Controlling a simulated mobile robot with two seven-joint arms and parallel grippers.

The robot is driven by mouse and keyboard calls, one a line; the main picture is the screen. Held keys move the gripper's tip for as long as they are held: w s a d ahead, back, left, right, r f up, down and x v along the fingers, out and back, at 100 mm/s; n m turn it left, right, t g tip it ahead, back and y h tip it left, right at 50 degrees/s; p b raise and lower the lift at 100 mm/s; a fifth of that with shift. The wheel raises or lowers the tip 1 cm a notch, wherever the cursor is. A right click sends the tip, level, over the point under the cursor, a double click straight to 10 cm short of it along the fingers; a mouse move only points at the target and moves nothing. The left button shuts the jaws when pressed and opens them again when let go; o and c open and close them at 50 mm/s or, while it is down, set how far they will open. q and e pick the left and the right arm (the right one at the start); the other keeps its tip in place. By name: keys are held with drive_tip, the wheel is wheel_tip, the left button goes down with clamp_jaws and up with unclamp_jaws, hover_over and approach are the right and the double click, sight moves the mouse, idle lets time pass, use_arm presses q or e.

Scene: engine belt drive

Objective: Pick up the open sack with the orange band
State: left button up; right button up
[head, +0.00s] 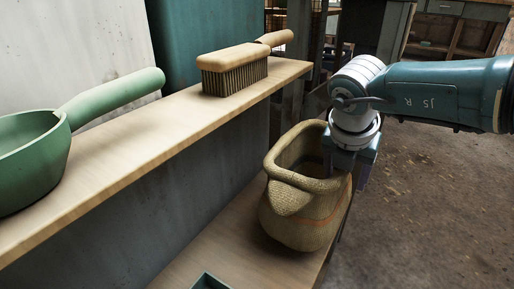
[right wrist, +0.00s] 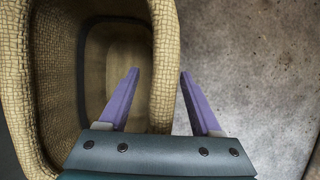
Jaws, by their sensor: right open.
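The open sack (head: 300,205) is tan and woven with a faint orange band low on its side. It stands upright on the lower shelf, with its mouth open upward. My right gripper (head: 362,172) is at the sack's right rim, pointing down. In the right wrist view, the sack's rim (right wrist: 163,70) lies between the two purple fingers of the open gripper (right wrist: 158,85). One finger is over the inside of the mouth and the other is outside, over the floor. I cannot tell whether either finger touches the weave. My left gripper is not in view.
The lower shelf (head: 215,240) has a dark teal box (head: 209,281) near its front. The upper shelf (head: 130,140) holds a green pan (head: 35,165) and a wooden brush (head: 232,70). Open floor (head: 430,200) lies to the right of the shelves.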

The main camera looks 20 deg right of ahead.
drive_tip(key=shift+f, duration=0.15)
idle(0.3)
clamp_jaws()
idle(0.5)
